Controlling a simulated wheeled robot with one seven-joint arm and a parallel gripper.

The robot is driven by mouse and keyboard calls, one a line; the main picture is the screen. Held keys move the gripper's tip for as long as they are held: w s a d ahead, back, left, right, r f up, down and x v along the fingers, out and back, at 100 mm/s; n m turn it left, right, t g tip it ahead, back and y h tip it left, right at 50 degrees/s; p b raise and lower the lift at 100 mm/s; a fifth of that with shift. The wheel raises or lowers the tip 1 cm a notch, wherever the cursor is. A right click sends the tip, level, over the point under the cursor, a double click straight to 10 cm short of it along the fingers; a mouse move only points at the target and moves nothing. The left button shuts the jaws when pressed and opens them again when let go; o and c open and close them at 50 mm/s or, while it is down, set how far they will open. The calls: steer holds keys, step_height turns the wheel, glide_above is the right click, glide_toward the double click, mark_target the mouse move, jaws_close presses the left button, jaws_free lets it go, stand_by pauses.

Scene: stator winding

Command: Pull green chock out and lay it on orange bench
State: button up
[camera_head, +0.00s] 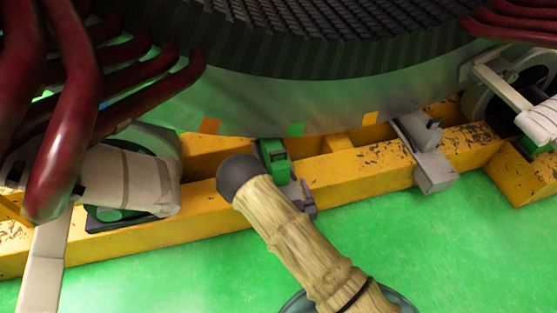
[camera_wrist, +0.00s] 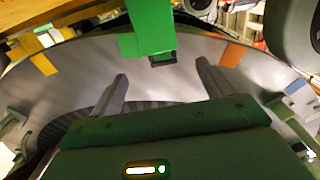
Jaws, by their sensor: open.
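The green chock (camera_head: 274,160) sits at the yellow beam, under the rim of the large round stator (camera_head: 330,105). In the wrist view the green chock (camera_wrist: 150,28) is at the top centre, with a small dark opening at its end. My gripper (camera_wrist: 160,80) has its two grey fingers spread apart with nothing between them. The chock lies just beyond the fingertips, roughly in line with the gap, and appears apart from them. In the head view I cannot clearly make out my gripper. I cannot identify the orange bench in either view.
The yellow beam (camera_head: 365,160) runs across under the stator, with a grey bracket (camera_head: 428,155) to the right. Dark red pipes (camera_head: 70,100) and a wrapped roll (camera_head: 130,178) stand at left. The green floor (camera_head: 470,250) is clear at the lower right.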

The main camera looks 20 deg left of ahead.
mark_target(279, 161)
steer(key=b+x, duration=0.5)
steer(key=x, duration=0.6)
steer(key=shift+w+a, duration=0.15)
steer(key=shift+a, duration=0.15)
steer(key=shift+w+a+r, duration=0.1)
steer(key=shift+w+a, duration=0.1)
steer(key=shift+w, duration=0.4)
steer(key=c, duration=1.5)
steer(key=shift+s+d, duration=0.1)
steer(key=shift+s, duration=0.05)
